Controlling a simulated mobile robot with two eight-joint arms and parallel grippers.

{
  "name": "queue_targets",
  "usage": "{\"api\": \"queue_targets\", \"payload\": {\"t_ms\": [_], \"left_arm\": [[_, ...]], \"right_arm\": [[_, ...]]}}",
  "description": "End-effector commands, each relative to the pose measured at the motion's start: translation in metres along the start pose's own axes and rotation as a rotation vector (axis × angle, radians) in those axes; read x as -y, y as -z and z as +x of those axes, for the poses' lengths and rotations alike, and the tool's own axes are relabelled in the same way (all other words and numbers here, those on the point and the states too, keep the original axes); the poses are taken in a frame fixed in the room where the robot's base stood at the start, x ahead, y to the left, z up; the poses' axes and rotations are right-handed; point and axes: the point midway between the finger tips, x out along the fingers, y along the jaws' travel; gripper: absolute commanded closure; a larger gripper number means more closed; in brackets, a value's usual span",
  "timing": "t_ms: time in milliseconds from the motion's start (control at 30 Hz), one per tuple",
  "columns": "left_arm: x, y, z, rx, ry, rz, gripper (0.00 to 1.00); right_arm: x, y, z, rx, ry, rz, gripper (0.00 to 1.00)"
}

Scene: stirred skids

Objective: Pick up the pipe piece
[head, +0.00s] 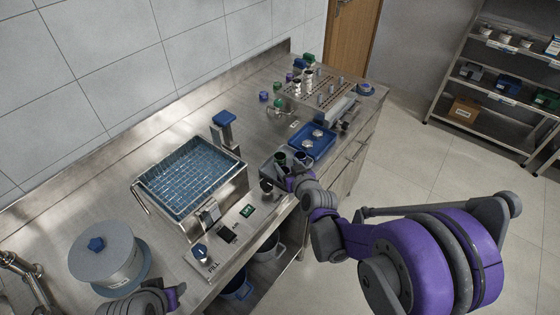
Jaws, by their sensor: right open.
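I cannot tell for certain which item is the pipe piece. Two small silver round pieces (313,138) lie in a blue tray (327,147) on the steel counter. Short metal cylinders (307,78) stand at the perforated rack behind it. My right gripper (279,172) is open at the counter's front edge, just left of and nearer than the blue tray, beside dark cylindrical items (300,157). Its fingers are small and partly hidden, and nothing is clearly held. My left gripper (145,300) shows only in part at the bottom left; its jaws are unclear.
A steel basin with a blue mesh basket (190,175) stands mid-counter. A large round lidded container (105,255) with a blue knob stands near the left hand. Small coloured caps (264,97) lie by the rack. Shelves (500,80) stand far right; floor between is clear.

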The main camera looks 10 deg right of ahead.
Motion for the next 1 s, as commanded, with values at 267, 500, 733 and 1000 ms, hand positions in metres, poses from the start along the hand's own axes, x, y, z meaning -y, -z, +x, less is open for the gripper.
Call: {"api": "queue_targets", "payload": {"t_ms": [267,500,733,1000], "left_arm": [[0.000,0.006,-0.005,-0.006,0.000,0.000,0.50],[0.000,0.006,-0.005,-0.006,0.000,0.000,0.50],[0.000,0.006,-0.005,-0.006,0.000,0.000,0.50],[0.000,0.006,-0.005,-0.006,0.000,0.000,0.50]], "right_arm": [[0.003,0.005,0.039,-0.001,0.001,-0.001,0.33],[0.003,0.004,0.046,-0.001,0.000,0.000,0.33],[0.003,0.004,0.046,0.000,0.000,0.000,0.55],[0.003,0.004,0.046,0.000,0.000,0.000,1.00]]}}
